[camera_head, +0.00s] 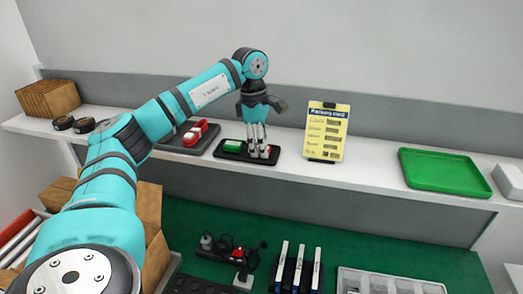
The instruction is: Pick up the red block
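My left gripper (259,153) points down over a small black tray (228,156) on the white shelf. A green block (233,146) lies at the left of this tray, beside the fingers. A small red block (268,149) shows at the right finger, mostly hidden by it. The fingertips are low, at about block height. Whether they are closed on the red block is too small to tell. Another red block with a white part (195,133) lies on a second dark tray (172,145) to the left, behind my arm. My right gripper is not in view.
A yellow packing card (326,132) stands just right of the black tray. Farther right is an empty green tray (445,170). Cardboard (48,98) and black rolls (73,124) are at the left. The shelf between card and green tray is clear.

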